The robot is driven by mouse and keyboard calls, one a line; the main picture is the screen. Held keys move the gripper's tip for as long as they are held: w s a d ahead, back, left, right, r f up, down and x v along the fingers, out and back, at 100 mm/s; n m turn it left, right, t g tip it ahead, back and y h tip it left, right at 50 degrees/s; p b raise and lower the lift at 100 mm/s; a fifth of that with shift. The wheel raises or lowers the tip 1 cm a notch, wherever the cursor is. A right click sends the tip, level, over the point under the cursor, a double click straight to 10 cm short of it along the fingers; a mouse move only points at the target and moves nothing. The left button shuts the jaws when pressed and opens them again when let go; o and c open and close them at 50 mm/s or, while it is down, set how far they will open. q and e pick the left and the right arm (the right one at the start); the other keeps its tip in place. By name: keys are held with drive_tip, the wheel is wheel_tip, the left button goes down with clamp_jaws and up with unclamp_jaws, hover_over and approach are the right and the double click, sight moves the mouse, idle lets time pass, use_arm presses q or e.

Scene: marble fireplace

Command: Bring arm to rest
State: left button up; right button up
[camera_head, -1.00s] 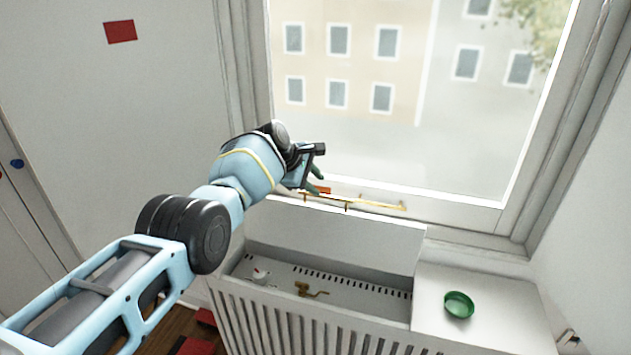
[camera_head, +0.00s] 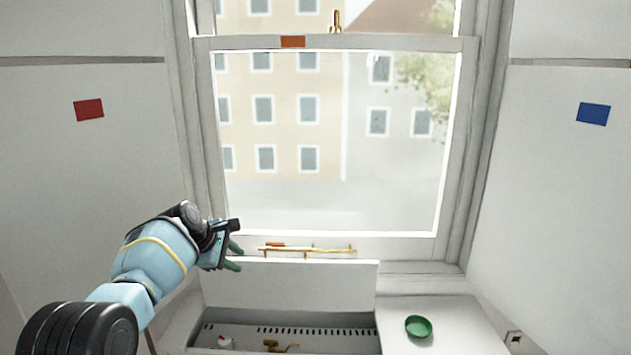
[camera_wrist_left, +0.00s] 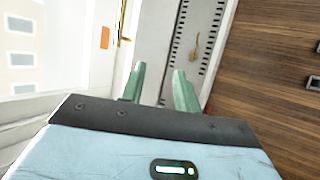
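My left arm comes in from the lower left in the head view. Its gripper (camera_head: 237,257) is left of the brass bar (camera_head: 330,250) on the window's bottom rail, apart from it in the picture. The two green fingers are spread with nothing between them. The left wrist view also shows the open fingers (camera_wrist_left: 160,80), pointing toward the open radiator cover. My right gripper is in neither view.
The sash window (camera_head: 330,140) is closed. Below it, the radiator cover's raised lid (camera_head: 310,285) exposes a slotted recess with a brass valve (camera_head: 280,346). A green bowl (camera_head: 418,326) sits on the ledge at right. Red (camera_head: 88,109) and blue (camera_head: 593,113) patches mark the side panels.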

use_arm(q)
drive_tip(key=s+a+f+m+y, duration=0.1)
drive_tip(key=s+a+f+m, duration=0.1)
drive_tip(key=s+f, duration=0.5)
drive_tip(key=s+a+f+m+t+y, duration=0.1)
drive_tip(key=s+a+f+m, duration=0.15)
drive_tip(key=f, duration=0.95)
drive_tip(key=s+a+f+m+y, duration=0.1)
drive_tip(key=s+f+m, duration=0.1)
drive_tip(key=s+f, duration=0.5)
drive_tip(key=s+d+f+m+t, duration=0.1)
drive_tip(key=s+f+m, duration=0.3)
drive_tip(key=s, duration=0.7)
drive_tip(key=s+d+f+m, duration=0.1)
drive_tip(key=s+f+m, duration=0.2)
drive_tip(key=s+f, duration=0.6)
drive_tip(key=s+d+r+m, duration=0.1)
drive_tip(key=s+r+m, duration=0.1)
drive_tip(key=s, duration=0.7)
drive_tip(key=s+d+r+m+t, duration=0.1)
drive_tip(key=s+r+m, duration=0.2)
drive_tip(key=s, duration=0.6)
wheel_tip(320, 180, up, 2)
drive_tip(key=shift+d+r, duration=0.2)
drive_tip(key=shift+d, duration=0.2)
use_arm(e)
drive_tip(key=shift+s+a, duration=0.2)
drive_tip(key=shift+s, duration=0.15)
